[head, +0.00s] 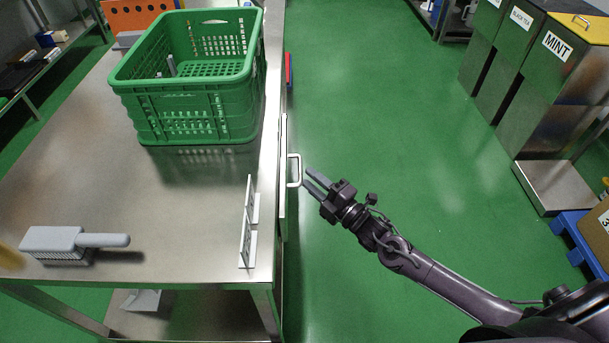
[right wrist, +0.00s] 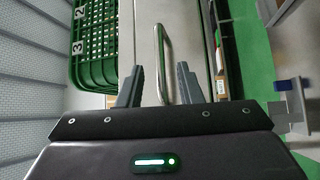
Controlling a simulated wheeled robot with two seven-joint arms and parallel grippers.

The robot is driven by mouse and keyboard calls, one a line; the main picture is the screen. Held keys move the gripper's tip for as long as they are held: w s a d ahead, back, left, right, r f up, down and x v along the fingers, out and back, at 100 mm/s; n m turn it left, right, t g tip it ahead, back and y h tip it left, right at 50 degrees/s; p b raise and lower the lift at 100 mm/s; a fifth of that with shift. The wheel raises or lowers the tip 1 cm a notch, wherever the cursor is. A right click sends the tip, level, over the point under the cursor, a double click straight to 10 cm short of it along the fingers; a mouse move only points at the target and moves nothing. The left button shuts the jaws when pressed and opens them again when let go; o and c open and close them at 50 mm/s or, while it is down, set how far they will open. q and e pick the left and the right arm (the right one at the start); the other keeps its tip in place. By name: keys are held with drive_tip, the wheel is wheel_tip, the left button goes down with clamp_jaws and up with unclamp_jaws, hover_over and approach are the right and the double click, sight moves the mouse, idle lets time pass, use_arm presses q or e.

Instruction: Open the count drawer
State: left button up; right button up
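The count drawer's front (head: 283,205) is a thin metal panel along the right side of the steel table. It looks close against the table side. Its pale bar handle (head: 295,171) sticks out to the right. My right gripper (head: 312,180) is open just right of the handle, fingers pointing at it. In the right wrist view the handle (right wrist: 163,62) lies between the two spread fingers of the right gripper (right wrist: 158,84), with no clear contact on either. My left gripper is not in view.
A green crate (head: 185,125) stands on the table (head: 185,200). A grey brush (head: 60,242) and an upright white-grey bracket (head: 248,225) are near the front. The green floor (head: 400,110) right of the table is clear. Metal bins (head: 545,85) stand at far right.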

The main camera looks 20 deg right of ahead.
drive_tip(key=shift+x, duration=1.65)
drive_tip(key=shift+f, duration=0.1)
drive_tip(key=shift+c, duration=0.4)
clamp_jaws()
